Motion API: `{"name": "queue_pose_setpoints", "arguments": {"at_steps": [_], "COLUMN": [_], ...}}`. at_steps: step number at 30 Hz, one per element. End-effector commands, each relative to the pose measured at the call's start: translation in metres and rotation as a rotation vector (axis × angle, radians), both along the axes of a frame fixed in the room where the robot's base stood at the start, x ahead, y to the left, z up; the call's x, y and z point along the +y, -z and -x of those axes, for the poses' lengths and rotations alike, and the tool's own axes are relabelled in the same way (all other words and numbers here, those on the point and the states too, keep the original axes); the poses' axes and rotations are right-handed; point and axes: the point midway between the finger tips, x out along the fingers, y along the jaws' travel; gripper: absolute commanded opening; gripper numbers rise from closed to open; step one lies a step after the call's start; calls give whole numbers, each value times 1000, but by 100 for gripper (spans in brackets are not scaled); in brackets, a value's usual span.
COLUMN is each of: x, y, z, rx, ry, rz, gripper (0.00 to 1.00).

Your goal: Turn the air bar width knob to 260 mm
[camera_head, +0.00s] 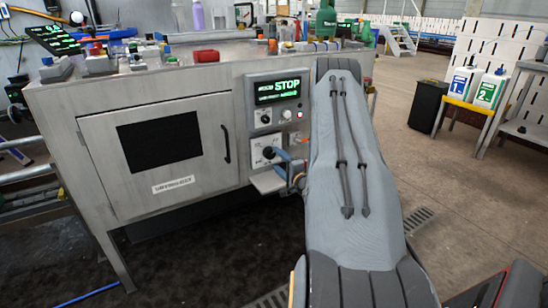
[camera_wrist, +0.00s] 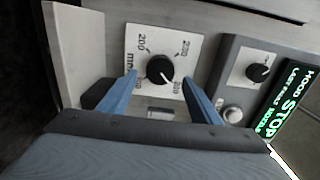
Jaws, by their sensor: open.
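The width knob (camera_wrist: 160,69) is black and round, on a white plate (camera_wrist: 135,36) marked "mm" and numbers including 200. The numbers are too blurred to read the setting exactly; a pale mark on the knob seems to point to the lower right. My gripper (camera_wrist: 159,75) is open, one blue finger on each side of the knob, with gaps between fingers and knob. In the head view the knob (camera_head: 268,153) is on the cabinet's lower panel, and my gripper (camera_head: 283,157) reaches it from the right, partly hidden by my arm.
A smaller black knob (camera_wrist: 257,73) and a round button (camera_wrist: 232,114) sit beside the plate on a grey panel. A green-lit display (camera_head: 273,88) reads "STOP". A small shelf (camera_head: 268,182) juts out below the knob. The cabinet door (camera_head: 155,150) is closed.

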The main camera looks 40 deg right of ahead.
Motion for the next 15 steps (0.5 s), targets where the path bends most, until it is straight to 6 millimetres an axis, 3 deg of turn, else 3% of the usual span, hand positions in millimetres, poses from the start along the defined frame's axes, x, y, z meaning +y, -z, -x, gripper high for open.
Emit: {"name": "queue_pose_setpoints", "arguments": {"at_steps": [6,15], "x": [4,6], "y": [0,0], "z": [29,35], "rx": [1,0], "ry": [1,-1], "rz": [-1,0], "gripper": [58,58]}}
